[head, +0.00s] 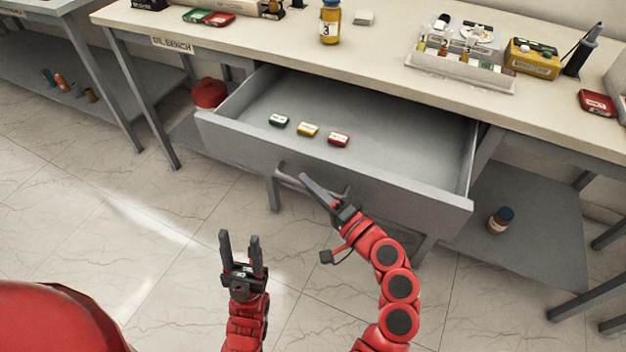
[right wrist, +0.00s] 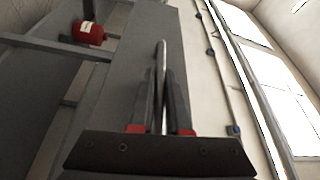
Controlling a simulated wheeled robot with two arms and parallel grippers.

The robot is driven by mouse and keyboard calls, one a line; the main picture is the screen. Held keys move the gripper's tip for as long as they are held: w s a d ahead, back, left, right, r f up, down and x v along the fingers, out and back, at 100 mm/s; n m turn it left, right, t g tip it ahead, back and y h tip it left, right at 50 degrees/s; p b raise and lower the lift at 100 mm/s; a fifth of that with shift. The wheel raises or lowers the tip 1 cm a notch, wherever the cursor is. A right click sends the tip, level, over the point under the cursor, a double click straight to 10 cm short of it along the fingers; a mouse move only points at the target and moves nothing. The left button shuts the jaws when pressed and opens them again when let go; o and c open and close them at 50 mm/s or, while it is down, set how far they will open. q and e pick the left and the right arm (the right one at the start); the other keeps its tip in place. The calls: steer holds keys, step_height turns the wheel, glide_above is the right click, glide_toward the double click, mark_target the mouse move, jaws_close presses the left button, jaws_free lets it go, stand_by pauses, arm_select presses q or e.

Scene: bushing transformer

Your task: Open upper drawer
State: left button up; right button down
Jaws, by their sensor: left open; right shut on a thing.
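The upper drawer (head: 400,184) of the bench is pulled well out, and its inside shows from above. A green, a yellow and a red small block (head: 339,140) lie inside it near the front panel. My right gripper (head: 308,186) is at the front panel, shut on the drawer handle (head: 290,175). In the right wrist view the handle (right wrist: 161,65) shows as a thin bar between the two fingers (right wrist: 162,105). My left gripper (head: 241,246) is open and empty, pointing up over the floor, left of the right arm and apart from the drawer.
The bench top (head: 380,60) carries a yellow jar (head: 330,22), a clear rack of vials (head: 460,68), a yellow box (head: 532,60) and a red case (head: 597,102). A red container (head: 209,93) and a brown bottle (head: 500,220) stand on the lower shelf.

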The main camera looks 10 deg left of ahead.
steer(key=shift+s+a, duration=0.15)
steer(key=shift+s, duration=0.25)
steer(key=c, duration=0.9)
jaws_free()
steer(key=b+v, duration=0.2)
steer(key=v, duration=1.5)
steer(key=shift+s+f, duration=0.1)
